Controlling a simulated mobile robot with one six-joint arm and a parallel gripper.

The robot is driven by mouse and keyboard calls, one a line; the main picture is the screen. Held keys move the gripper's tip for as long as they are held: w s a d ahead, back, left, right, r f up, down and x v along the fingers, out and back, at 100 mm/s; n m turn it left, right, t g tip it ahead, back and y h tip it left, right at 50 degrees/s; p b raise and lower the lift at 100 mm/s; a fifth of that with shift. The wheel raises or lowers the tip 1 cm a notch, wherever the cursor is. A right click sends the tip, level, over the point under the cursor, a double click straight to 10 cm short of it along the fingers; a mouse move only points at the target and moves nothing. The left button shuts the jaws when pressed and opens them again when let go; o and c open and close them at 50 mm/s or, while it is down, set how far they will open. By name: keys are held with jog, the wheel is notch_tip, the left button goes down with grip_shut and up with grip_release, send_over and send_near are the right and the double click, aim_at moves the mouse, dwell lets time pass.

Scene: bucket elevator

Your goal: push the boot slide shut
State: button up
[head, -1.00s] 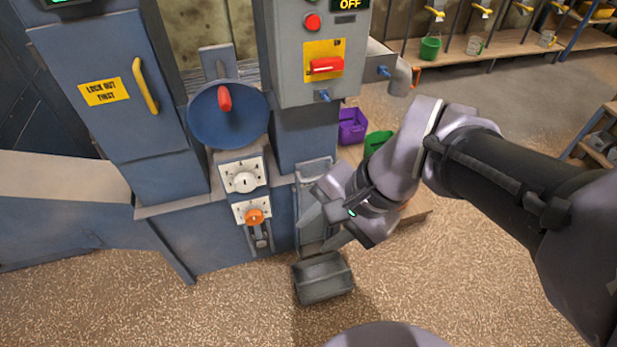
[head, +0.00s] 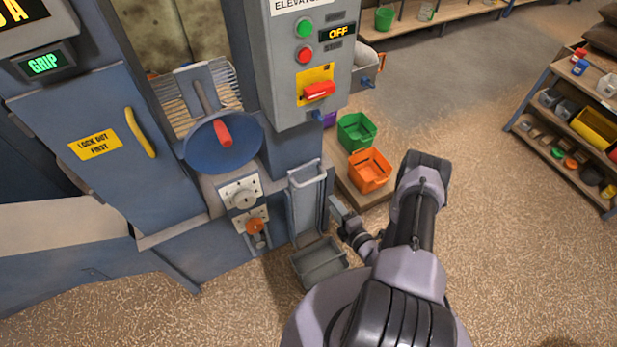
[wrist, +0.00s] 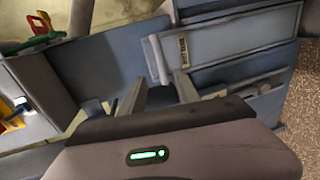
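The boot slide appears to be the grey panel (head: 308,205) low on the right of the blue machine, with a pale bar across its top.
A grey bin (head: 320,264) stands on the floor below the panel. Orange (head: 369,170) and green (head: 356,131) bins sit on a low platform behind. The elevator control box (head: 312,60) reads OFF. A shelf rack (head: 580,130) stands far right. Floor between is clear.

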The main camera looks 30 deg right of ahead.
aim_at(314, 182)
jog(key=b+x, duration=0.4)
jog(key=x, duration=1.1)
grip_shut()
dwell(0.7)
